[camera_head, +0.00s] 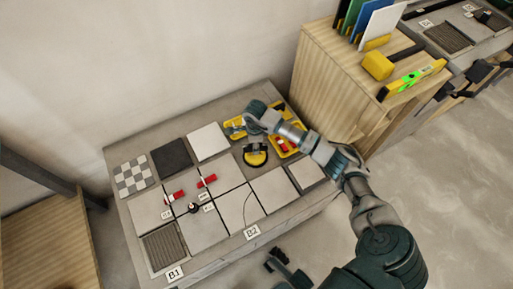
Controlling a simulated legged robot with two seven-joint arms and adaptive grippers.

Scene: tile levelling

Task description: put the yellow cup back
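The yellow cup (255,158), a round yellow suction pad with a black handle, sits on the grey worktop behind the pale tiles. My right arm comes in from the lower right. A yellow tray (292,146) with red pieces is right of the cup, partly hidden by my arm. My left gripper (278,258) seems to be the dark part at the bottom edge, away from the cup; its state is unclear.
Pale tiles (238,208) with red clips lie in front. A checkered tile (132,175), a dark tile (171,158) and a white tile (208,141) lie at the back left. A wooden cabinet (335,85) stands close behind right, with a yellow block (378,65) and a level (415,78).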

